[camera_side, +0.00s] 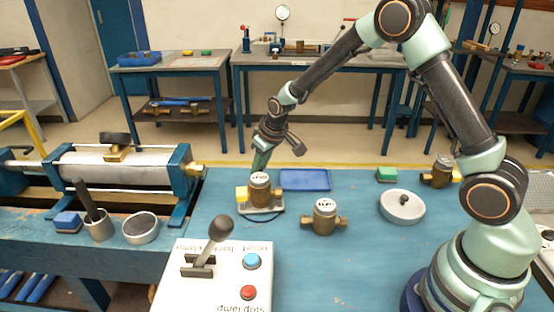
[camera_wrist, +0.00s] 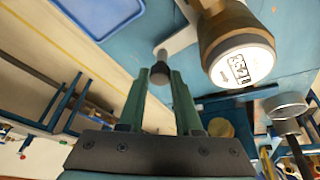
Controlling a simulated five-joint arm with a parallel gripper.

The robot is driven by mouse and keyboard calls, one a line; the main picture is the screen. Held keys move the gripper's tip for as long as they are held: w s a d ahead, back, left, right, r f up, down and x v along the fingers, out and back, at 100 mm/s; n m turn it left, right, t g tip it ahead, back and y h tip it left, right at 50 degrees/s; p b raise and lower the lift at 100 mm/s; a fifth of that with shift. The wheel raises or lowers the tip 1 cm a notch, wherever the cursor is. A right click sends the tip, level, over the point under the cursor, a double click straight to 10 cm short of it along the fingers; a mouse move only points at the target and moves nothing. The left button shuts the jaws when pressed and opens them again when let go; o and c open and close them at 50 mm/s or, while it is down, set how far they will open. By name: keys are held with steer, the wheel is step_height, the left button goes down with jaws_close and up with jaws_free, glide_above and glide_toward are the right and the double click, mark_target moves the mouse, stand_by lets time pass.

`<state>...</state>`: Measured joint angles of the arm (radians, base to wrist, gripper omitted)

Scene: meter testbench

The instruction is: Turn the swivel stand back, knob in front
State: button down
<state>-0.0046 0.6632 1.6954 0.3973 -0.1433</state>
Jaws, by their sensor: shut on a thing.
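The swivel stand (camera_side: 275,210) is a pale plate on the blue bench, carrying a brass meter (camera_side: 260,188) with a white dial; a yellow block shows at the meter's left. In the wrist view, the stand's light arm (camera_wrist: 182,40) runs out to a dark round knob (camera_wrist: 160,54), and the meter (camera_wrist: 235,50) is at the upper right. My gripper (camera_wrist: 160,72) has its green fingers at the knob, shut on it. In the side view, my gripper (camera_side: 261,160) is behind the meter, on the stand's far side; the knob is hidden there.
A second brass meter (camera_side: 325,216) stands just right of the stand. A blue tray (camera_side: 305,180) lies behind it.

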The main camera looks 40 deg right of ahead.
steer(key=shift+s+d+r+m, duration=0.1)
steer(key=shift+s+d+m, duration=0.15)
steer(key=shift+m, duration=0.25)
steer(key=shift+s+d+m, duration=0.1)
steer(key=shift+d+m, duration=0.2)
steer(key=shift+m, duration=0.2)
steer(key=c, duration=0.6)
jaws_free()
steer(key=shift+s, duration=0.1)
steer(key=v, duration=1.2)
steer(key=shift+a, duration=0.1)
steer(key=s+r, duration=0.4)
steer(key=s, duration=0.5)
steer(key=s+r+t, duration=0.1)
steer(key=s+r, duration=0.3)
steer(key=s, duration=0.6)
steer(key=shift+a, duration=0.35)
